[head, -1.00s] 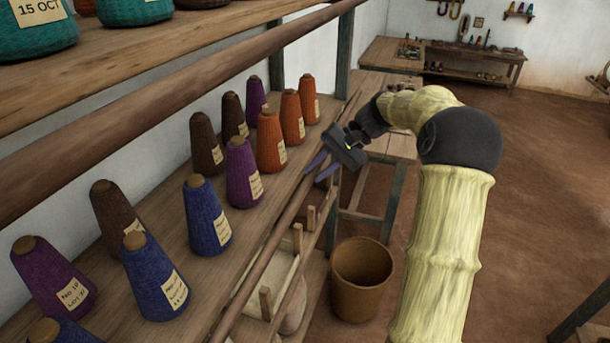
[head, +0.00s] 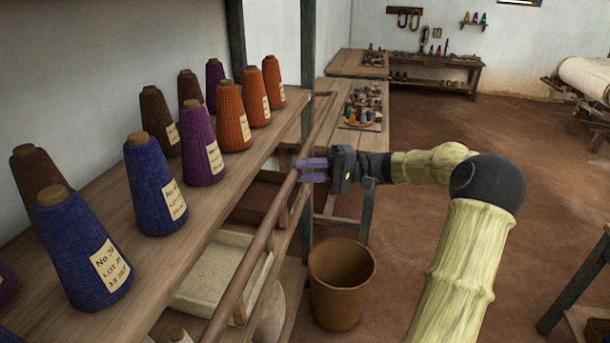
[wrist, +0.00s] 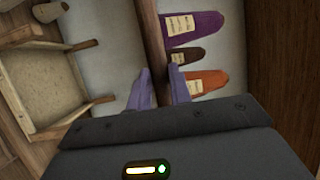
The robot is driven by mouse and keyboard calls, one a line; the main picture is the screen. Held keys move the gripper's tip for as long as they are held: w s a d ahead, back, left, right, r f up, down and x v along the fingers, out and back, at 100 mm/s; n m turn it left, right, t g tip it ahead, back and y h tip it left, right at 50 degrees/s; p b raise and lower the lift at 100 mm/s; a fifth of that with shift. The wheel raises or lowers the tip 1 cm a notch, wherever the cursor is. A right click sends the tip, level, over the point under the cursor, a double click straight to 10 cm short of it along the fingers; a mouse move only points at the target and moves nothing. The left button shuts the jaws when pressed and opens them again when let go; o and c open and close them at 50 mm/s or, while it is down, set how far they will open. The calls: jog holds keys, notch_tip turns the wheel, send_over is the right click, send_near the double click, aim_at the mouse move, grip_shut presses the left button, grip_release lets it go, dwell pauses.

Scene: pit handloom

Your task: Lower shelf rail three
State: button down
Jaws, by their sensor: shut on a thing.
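The shelf rail (head: 262,238) is a long, round brown wooden bar. It runs along the front of the cone shelf (head: 110,262), with a gap between the bar and the shelf's front edge. My gripper (head: 303,171) has its purple fingers closed around the rail, towards its far part. In the wrist view the rail (wrist: 154,45) passes between the two fingers (wrist: 161,90). The finger pads partly hide the grip. The near end of the rail runs out of the head view.
Several yarn cones (head: 152,185), blue, brown, purple and orange, stand on the shelf. A brown bin (head: 341,285) stands on the floor below my gripper. A bench (head: 345,112) is beyond.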

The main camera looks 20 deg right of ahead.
jog(key=shift+f+b, duration=0.55)
jog(key=shift+f, duration=0.35)
jog(key=c, duration=1.3)
grip_release()
jog(key=b+v, duration=0.2)
jog(key=v, duration=1.5)
jog(key=shift+d, duration=0.15)
